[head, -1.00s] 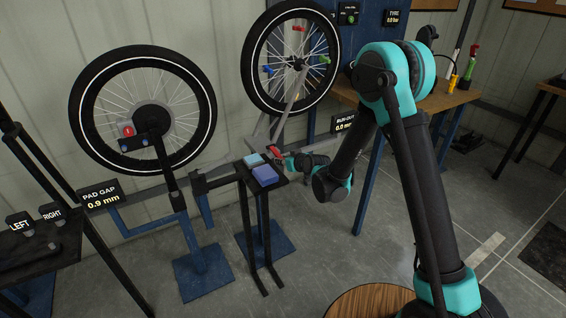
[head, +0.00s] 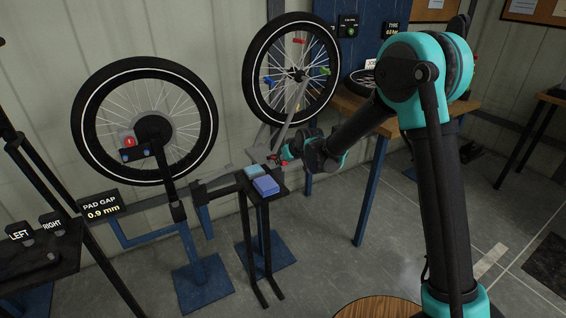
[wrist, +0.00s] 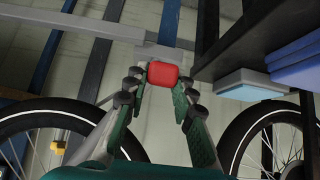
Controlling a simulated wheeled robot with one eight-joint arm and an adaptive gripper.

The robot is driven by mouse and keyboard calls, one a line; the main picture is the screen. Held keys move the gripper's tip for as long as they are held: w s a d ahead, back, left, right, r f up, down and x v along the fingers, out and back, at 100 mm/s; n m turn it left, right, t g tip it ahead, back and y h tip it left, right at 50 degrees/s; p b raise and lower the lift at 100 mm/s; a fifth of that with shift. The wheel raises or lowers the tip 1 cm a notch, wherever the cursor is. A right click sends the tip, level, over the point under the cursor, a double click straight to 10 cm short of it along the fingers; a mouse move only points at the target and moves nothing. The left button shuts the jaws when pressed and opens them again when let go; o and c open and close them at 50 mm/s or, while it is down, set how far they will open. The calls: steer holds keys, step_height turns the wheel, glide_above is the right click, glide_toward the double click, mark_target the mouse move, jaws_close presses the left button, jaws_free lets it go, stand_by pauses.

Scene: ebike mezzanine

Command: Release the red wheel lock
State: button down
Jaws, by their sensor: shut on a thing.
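A small red block, apparently the red wheel lock (wrist: 163,74), sits between my fingertips in the wrist view, in front of a grey bar. My gripper (wrist: 160,90) is shut on it, with a green finger on each side. In the head view my gripper (head: 277,160) is small, with red at its tip. It is at the foot of the right wheel's (head: 291,70) grey fork, just behind the small black stand. Whether the red block is fixed to the bar cannot be told.
A light blue block (head: 255,171) and a darker blue block (head: 266,186) lie on the small stand close to my gripper. The left wheel (head: 145,120) carries a red tag (head: 128,139). A wooden bench (head: 362,106) stands behind my arm. Floor at right is mostly open.

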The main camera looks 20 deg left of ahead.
steer(key=shift+w+a+r, duration=0.15)
steer(key=c, duration=1.2)
jaws_free()
steer(key=v, duration=1.2)
